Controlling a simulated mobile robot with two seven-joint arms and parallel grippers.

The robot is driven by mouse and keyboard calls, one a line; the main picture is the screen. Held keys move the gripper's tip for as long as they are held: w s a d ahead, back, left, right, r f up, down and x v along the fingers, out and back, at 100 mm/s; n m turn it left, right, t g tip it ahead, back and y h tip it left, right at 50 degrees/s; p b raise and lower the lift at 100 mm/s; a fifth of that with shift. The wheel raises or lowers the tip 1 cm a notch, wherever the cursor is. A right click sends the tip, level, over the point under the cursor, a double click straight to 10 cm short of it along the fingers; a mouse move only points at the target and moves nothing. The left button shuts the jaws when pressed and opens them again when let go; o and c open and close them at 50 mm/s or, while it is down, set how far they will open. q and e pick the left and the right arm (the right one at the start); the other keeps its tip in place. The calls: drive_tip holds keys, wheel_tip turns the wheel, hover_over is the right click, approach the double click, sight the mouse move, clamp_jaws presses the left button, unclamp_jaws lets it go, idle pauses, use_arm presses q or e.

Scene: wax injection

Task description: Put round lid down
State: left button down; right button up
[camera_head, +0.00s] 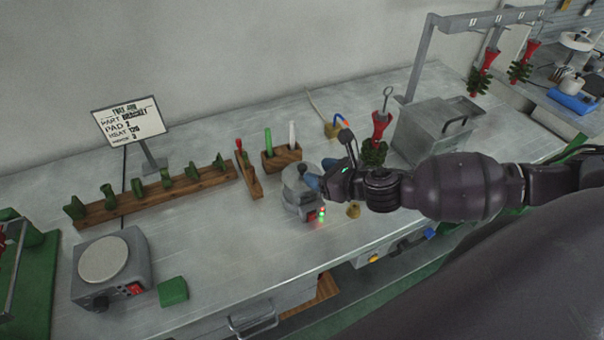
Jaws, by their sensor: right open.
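A round grey metal pot (299,198) stands on the bench in the middle of the view, with small red and green lights at its front. Its round lid (292,180) appears to lie on top of the pot. My right gripper (322,174) comes in from the right and is open at the right side of the lid, its blue fingertips close to the lid. Whether a fingertip touches the lid I cannot tell. My gripper and wrist hide part of the area behind the pot. My left gripper is not in view.
Behind the pot are a wooden block (281,160) with upright tools and a red-and-green wax tree (379,133). A lidded grey metal box (432,132) stands at right. At left are a wooden rack (155,192) of green pieces and a hotplate (112,268). The bench front is mostly clear.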

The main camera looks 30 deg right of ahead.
sight(303, 166)
drive_tip(key=shift+p+x, duration=0.35)
drive_tip(key=shift+x, duration=3.05)
drive_tip(key=shift+d, duration=0.15)
drive_tip(key=shift+c, duration=0.5)
clamp_jaws()
drive_tip(key=shift+r, duration=0.15)
